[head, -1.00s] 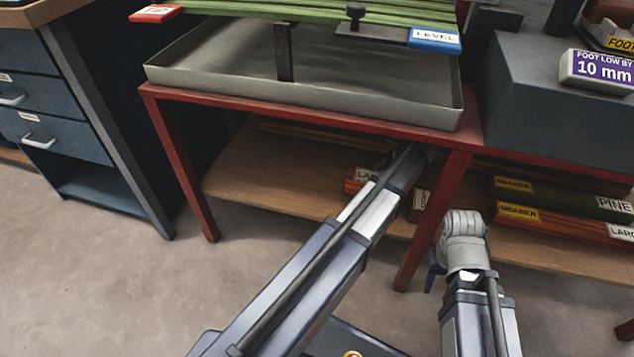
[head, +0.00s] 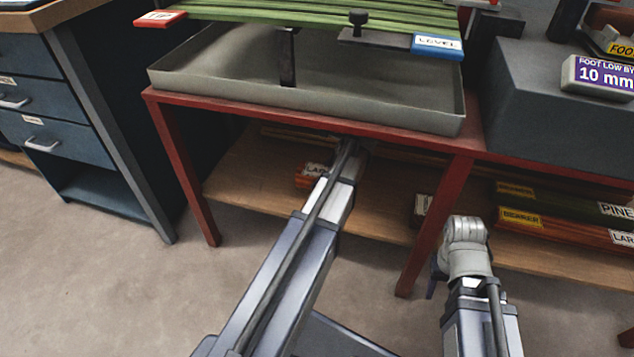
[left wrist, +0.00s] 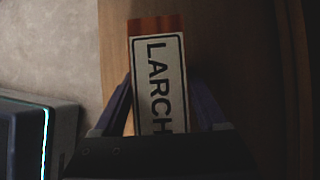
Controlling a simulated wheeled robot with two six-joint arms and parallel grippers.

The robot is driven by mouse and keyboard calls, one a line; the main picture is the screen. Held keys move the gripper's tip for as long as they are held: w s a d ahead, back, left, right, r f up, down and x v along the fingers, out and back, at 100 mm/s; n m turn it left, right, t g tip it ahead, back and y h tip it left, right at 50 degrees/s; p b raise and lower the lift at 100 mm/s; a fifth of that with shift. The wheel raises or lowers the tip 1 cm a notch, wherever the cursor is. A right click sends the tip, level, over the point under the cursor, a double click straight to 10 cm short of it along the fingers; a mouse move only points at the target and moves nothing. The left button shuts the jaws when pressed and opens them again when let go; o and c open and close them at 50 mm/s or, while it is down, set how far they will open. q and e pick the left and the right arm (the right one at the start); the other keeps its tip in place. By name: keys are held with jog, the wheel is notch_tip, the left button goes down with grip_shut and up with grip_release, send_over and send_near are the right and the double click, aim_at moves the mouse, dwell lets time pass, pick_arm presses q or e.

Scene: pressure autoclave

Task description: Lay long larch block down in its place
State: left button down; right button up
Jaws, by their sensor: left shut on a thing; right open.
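The larch block (head: 303,178) is orange-brown with a white LARCH label and shows just left of my left arm, over the wooden lower shelf (head: 235,178) under the red table. In the left wrist view the larch block (left wrist: 158,28) lies between the two fingers of my left gripper (left wrist: 160,95), which is shut on it. I cannot tell whether the block touches the shelf. In the head view my left gripper is hidden behind its arm and the table edge. My right gripper (head: 433,284) is open in front of the red table leg, partly hidden by its wrist.
A dark labelled piece (head: 421,208) sits on the shelf beside the red leg (head: 436,225). Several bearers and timbers (head: 560,218) lie right of that leg. The grey tray (head: 300,116) stands on the table above. The shelf's left part is clear.

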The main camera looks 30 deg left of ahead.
pick_arm(q)
jog(key=shift+s+a+f+b, duration=0.1)
jog(key=shift+a+f+b, duration=0.1)
jog(key=shift+f+b, duration=0.45)
jog(key=shift+a+f+b, duration=0.2)
jog(key=shift+f+b, duration=0.4)
jog(key=shift+s+a+f+b, duration=0.1)
jog(key=shift+a+f+b, duration=0.1)
jog(key=shift+f+b, duration=0.45)
jog(key=shift+r, duration=0.15)
grip_release()
jog(key=shift+w+d+r+p, duration=0.1)
jog(key=shift+r+p, duration=0.2)
jog(key=shift+p, duration=0.2)
jog(key=p+v, duration=0.5)
jog(key=v, duration=0.2)
jog(key=shift+p, duration=0.4)
jog(key=shift+f, duration=0.1)
